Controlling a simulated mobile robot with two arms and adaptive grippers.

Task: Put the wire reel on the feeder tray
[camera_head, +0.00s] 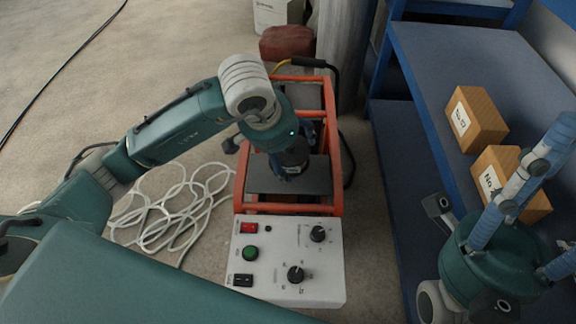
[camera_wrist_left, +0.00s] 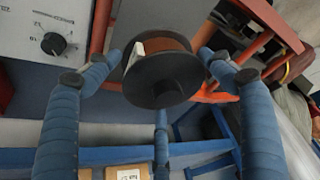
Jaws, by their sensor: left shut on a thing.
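The wire reel (camera_head: 293,156) has dark flanges and brown-copper wire with a pale patch, clearest in the left wrist view (camera_wrist_left: 162,80). My left gripper (camera_head: 290,163) is shut on it, with blue fingers on both sides of the reel. The feeder tray (camera_head: 262,184) is a dark grey plate inside the orange frame. The reel is over the tray's right part; I cannot tell whether it touches. My right gripper (camera_head: 530,190) is at the lower right, its blue fingers spread, empty, in front of the blue shelf.
The orange machine frame (camera_head: 337,170) has bars around the tray. A white control panel (camera_head: 285,262) with knobs sits in front. Cardboard boxes (camera_head: 478,118) (camera_head: 505,170) stand on the blue shelf (camera_head: 420,75). A white coiled cable (camera_head: 165,215) lies on the floor at left.

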